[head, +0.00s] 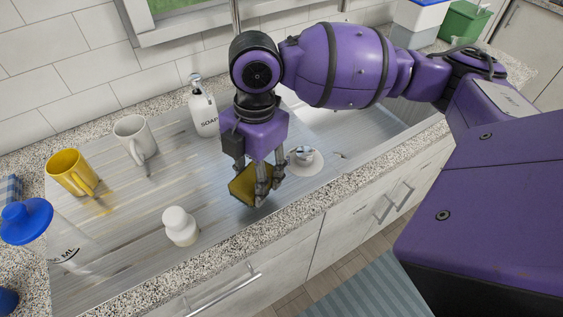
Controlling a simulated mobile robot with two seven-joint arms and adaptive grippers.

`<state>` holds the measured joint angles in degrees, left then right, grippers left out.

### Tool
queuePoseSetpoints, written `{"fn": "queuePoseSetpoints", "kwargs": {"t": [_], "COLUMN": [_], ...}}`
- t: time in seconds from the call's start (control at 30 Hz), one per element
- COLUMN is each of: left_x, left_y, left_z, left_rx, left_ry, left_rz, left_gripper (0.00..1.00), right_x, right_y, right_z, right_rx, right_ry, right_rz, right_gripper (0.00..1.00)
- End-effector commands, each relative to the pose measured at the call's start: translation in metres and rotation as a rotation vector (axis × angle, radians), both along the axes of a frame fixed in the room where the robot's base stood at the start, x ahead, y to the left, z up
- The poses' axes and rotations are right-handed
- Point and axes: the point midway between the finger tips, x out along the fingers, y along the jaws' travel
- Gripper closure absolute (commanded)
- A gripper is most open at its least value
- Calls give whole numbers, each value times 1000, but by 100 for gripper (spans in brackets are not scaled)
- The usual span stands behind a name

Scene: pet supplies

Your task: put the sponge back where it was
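The yellow sponge (245,188) is at the front edge of the metal draining board (220,215), below my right gripper (267,190). My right gripper points down, with its fingers closed against the sponge. The fingers hide part of the sponge's right side. I cannot tell whether the sponge touches the board or is slightly above it. My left gripper is not in view.
A small round white dish (305,157) is just right of the gripper. A white bottle (180,226), yellow mug (72,172), white mug (135,138), soap dispenser (203,108) and blue-lidded container (45,235) stand around. The sink (375,118) is at the right.

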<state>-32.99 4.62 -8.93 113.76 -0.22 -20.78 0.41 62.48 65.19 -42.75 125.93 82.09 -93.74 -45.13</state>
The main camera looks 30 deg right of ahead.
Motion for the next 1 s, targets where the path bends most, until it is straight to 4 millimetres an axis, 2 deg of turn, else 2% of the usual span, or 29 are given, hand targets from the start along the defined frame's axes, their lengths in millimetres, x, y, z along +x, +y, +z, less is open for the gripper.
{"fn": "queuePoseSetpoints", "kwargs": {"t": [0.27, 0.33, 0.5, 0.87, 0.9, 1.0], "left_x": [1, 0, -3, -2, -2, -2], "left_y": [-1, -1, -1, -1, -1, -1], "left_z": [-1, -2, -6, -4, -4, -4], "left_rx": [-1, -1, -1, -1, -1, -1], "left_ry": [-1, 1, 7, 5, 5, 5], "left_rz": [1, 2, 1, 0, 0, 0], "left_gripper": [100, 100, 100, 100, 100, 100], "right_x": [8, 9, 9, 9, 9, 9], "right_y": [15, 20, 18, 17, 17, 17], "right_z": [-16, -23, -49, -52, -53, -53], "right_rx": [2, 3, 1, 1, 1, 1], "right_ry": [-5, -4, -4, -6, -7, -7], "right_rz": [1, 2, 1, 1, 1, 1], "right_gripper": [75, 75, 75, 75, 51, 38]}}
